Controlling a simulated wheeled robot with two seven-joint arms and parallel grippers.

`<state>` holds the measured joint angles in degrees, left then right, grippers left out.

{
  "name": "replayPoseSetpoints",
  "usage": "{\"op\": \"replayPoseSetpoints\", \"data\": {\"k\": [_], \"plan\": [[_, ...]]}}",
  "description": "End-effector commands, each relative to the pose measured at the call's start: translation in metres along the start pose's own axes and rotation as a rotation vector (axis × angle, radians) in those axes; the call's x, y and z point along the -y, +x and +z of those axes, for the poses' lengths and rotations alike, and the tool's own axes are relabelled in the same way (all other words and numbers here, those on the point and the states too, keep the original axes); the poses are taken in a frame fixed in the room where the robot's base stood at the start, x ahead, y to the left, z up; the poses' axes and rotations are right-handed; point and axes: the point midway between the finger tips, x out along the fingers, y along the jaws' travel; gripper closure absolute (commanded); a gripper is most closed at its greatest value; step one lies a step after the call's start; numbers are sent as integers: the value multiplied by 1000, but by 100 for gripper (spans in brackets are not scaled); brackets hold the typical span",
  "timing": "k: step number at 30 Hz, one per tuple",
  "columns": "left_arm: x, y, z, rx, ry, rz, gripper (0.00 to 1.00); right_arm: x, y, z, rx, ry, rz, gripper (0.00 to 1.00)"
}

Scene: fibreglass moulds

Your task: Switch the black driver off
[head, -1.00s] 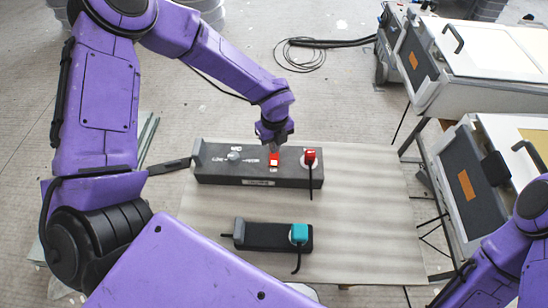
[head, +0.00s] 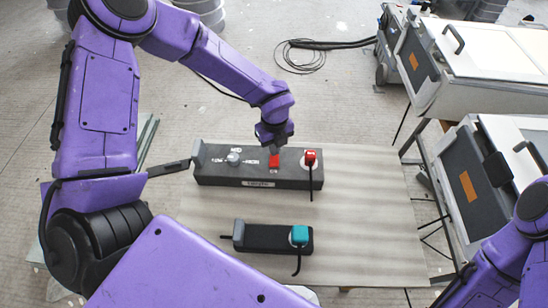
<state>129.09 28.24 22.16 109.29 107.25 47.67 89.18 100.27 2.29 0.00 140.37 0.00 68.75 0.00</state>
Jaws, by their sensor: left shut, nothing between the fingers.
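A long dark grey-black driver box (head: 222,178) lies across the upper part of the pale board. Its top carries a round grey knob (head: 234,158) between LOW, MED and HIGH marks, a red rocker switch (head: 274,161), and a red plug (head: 310,157) with a black cord at the right end. My left gripper (head: 274,149) is shut and empty, pointing down at the far edge of the red switch. It looks to be touching the switch or just above it; I cannot tell which. My right arm shows at the lower right, but its gripper is out of view.
A smaller black box (head: 265,239) with a teal plug (head: 299,235) lies nearer on the board (head: 365,215). White-topped grey units (head: 480,70) stand at the right. A black cable coil (head: 301,55) lies on the floor behind. The board's right side is clear.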

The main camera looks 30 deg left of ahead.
Motion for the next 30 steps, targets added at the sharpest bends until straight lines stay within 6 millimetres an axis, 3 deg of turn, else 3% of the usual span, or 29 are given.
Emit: {"op": "replayPoseSetpoints", "data": {"k": [18,30], "plan": [[0,-64,0,1,0,-2,100,-4,-45,-18,0,0,0,57],[0,-64,0,1,1,-1,100,-4,-44,-18,0,0,0,57]]}}
